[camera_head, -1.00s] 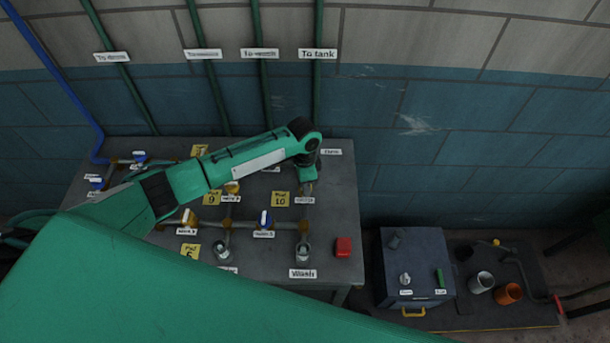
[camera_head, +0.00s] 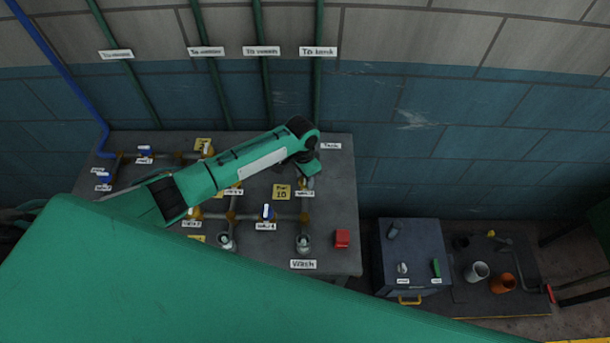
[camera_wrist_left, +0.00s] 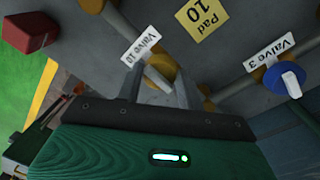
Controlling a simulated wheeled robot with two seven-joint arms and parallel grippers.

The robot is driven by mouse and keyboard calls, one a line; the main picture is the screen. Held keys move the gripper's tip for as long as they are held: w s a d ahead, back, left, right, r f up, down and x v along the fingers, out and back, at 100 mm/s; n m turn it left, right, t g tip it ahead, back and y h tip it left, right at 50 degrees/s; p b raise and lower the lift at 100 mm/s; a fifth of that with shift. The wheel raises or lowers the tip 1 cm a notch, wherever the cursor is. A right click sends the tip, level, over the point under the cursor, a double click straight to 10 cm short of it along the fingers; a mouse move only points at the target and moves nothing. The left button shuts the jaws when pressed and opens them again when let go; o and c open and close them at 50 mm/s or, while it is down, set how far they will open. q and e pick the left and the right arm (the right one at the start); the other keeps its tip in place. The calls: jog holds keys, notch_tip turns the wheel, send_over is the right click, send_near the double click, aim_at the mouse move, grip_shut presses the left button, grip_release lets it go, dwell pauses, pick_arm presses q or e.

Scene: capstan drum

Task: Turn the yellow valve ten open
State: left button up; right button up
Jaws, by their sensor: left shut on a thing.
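The yellow valve ten (camera_wrist_left: 160,72) shows in the left wrist view beside its "Valve 10" label (camera_wrist_left: 141,46). It has a round yellow body and a pale handle. My left gripper (camera_wrist_left: 158,88) is shut on the valve's handle, with one finger on each side; the fingers hide part of it. In the head view my left gripper (camera_head: 306,183) reaches down onto the bench at valve ten, right of the yellow "Pad 10" plate (camera_head: 282,192). The wrist link covers most of the valve there. My right gripper is not in view.
A red block (camera_head: 342,238) lies on the bench (camera_head: 335,180) to the right. A grey cabinet (camera_head: 412,240) and a tray with cups stand further right. Green pipes climb the wall behind.

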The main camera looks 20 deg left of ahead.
pick_arm(q)
jog(key=o, duration=1)
jog(key=r+b, duration=0.1)
jog(key=r, duration=0.3)
jog(key=r+b, duration=0.2)
jog(key=r, duration=0.3)
jog(key=a+r+b, duration=0.1)
jog(key=r, duration=0.3)
jog(key=shift+w+r, duration=0.35)
jog(key=shift+r, duration=0.05)
